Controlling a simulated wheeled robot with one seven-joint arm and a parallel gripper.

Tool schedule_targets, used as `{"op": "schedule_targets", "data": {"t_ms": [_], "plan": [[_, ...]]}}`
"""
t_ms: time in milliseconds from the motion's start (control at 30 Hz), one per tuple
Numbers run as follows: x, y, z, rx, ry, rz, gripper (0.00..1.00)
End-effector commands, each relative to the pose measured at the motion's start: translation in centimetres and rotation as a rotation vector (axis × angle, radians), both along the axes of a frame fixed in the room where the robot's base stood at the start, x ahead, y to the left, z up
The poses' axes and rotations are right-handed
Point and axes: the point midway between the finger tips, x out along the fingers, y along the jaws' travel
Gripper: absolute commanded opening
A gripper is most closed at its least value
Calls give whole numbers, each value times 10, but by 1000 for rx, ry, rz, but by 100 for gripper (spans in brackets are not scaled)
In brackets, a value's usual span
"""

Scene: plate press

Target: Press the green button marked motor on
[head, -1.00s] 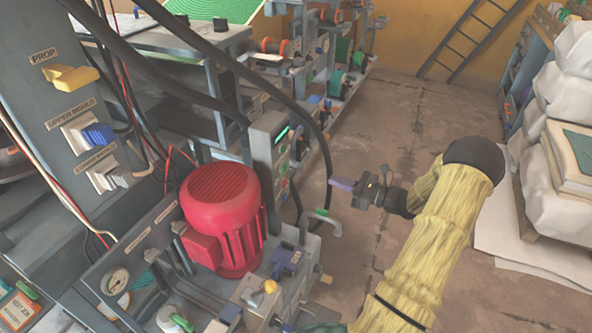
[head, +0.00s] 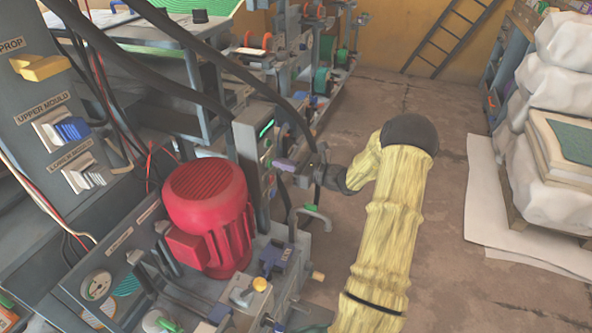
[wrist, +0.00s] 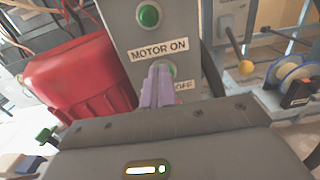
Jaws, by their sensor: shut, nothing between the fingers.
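The green motor on button (wrist: 148,15) sits near the top of the wrist view on a grey control box (wrist: 190,22). A white label (wrist: 160,50) reading MOTOR ON is just below it. My gripper (wrist: 158,72) is shut and empty, its purple fingers pointing at the box below that label. The fingers partly cover a second button (wrist: 171,69) and a label ending in OFF (wrist: 183,86). In the head view my gripper (head: 280,164) is close to the front of the control box (head: 246,160); I cannot tell whether it touches.
A red motor (head: 210,215) stands left of the control box, and also shows in the wrist view (wrist: 80,82). Black cables (head: 175,60) arch over the box. Open floor (head: 430,235) lies to the right, before wrapped stacks (head: 560,105).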

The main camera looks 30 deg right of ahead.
Motion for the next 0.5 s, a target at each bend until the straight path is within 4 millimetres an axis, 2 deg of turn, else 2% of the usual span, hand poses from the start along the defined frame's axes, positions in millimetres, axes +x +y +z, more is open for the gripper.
{"op": "schedule_targets", "data": {"t_ms": [500], "plan": [[9, 7, 2, 1, 0, 0, 0]]}}
